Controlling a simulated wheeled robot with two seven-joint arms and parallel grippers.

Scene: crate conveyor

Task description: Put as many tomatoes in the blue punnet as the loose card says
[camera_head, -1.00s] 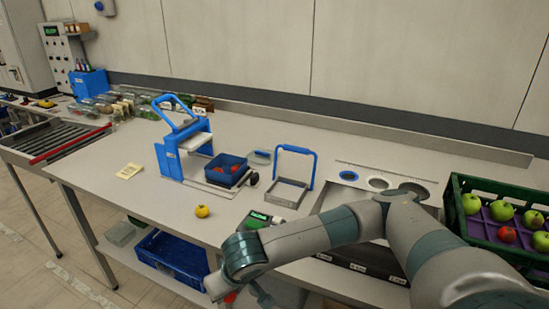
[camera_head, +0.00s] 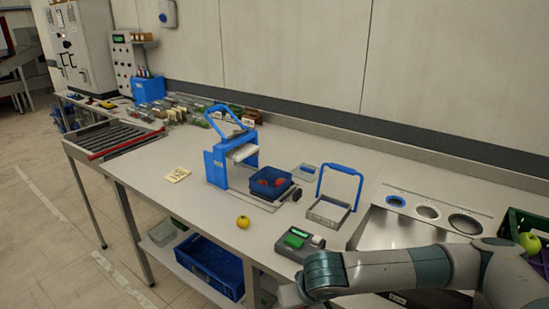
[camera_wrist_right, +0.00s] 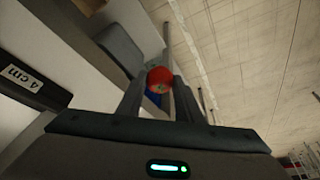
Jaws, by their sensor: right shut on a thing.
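The blue punnet (camera_head: 270,183) stands on the sliding tray of the blue press on the table, with red tomatoes inside. The loose card (camera_head: 177,175) lies on the table left of the press; its writing is too small to read. A yellow fruit (camera_head: 243,222) sits on the table in front of the punnet. My right gripper (camera_wrist_right: 159,85) is shut on a red tomato (camera_wrist_right: 159,78) in the right wrist view. In the head view my right arm reaches in from the right, and its gripper is hidden at the bottom edge. My left gripper is not in view.
A green crate (camera_head: 512,228) with apples is at the right edge. A blue-handled frame (camera_head: 338,190) and a small device with a green display (camera_head: 296,240) stand right of the punnet. A blue crate (camera_head: 210,267) is on the lower shelf.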

